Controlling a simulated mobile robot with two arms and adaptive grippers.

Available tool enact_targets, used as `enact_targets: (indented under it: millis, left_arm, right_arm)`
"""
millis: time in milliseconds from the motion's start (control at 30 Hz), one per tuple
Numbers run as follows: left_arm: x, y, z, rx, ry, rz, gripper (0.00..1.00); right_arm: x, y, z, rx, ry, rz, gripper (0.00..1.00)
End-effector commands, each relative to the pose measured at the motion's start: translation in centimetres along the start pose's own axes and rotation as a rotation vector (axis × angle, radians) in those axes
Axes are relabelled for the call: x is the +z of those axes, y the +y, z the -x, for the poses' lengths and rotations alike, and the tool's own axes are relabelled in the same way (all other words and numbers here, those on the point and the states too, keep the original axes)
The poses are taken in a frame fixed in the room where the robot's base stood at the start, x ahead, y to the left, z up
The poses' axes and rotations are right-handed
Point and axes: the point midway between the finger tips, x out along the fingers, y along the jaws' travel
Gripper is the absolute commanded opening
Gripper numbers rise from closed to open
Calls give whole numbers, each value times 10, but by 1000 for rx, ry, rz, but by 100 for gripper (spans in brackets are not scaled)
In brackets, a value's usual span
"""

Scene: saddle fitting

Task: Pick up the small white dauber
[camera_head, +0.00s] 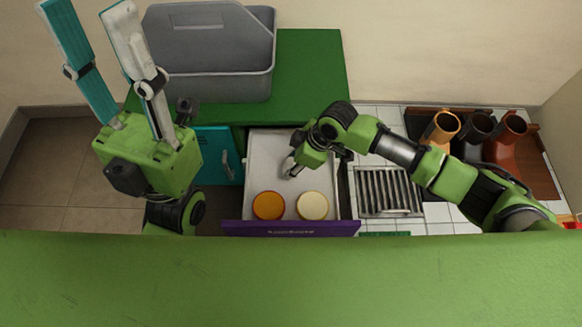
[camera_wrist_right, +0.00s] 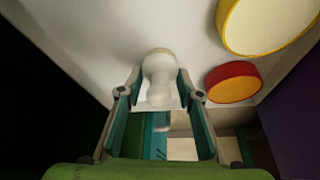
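The small white dauber (camera_wrist_right: 158,80) shows in the right wrist view, between the two teal finger pads of my right gripper (camera_wrist_right: 160,78). The pads lie against its sides, and its rounded end faces the camera. In the head view my right gripper (camera_head: 291,167) reaches down into the open drawer (camera_head: 262,160), and its fingers mostly hide the dauber. I cannot tell whether the dauber is clear of the drawer floor. My left gripper (camera_head: 85,10) is open and empty at the upper left, its fingers pointing up and away from the drawer.
An orange round tin (camera_head: 268,206) and a cream round tin (camera_head: 312,206) stand near the drawer's purple front (camera_head: 290,229). A grey bin (camera_head: 210,85) stands on the green top (camera_head: 312,75). A metal rack (camera_head: 388,191) and several boots (camera_head: 478,130) are to the right.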

Motion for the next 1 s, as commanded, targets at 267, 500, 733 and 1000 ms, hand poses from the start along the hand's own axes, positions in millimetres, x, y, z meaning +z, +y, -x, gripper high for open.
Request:
enact_targets:
  millis: [267, 500, 733, 1000]
  left_arm:
    - [0, 0, 0, 0, 0, 0, 37]
    - [-1, 0, -5, 0, 0, 0, 37]
    - [-5, 0, -24, -4, -9, 1, 37]
    - [51, -5, -29, -9, -273, -16, 37]
  right_arm:
    - [0, 0, 0, 1, 0, 0, 12]
    - [-2, 0, 6, 1, 0, 0, 12]
    - [-14, 0, 34, 1, 2, 0, 12]
    - [-7, -18, 67, 0, 0, 1, 12]
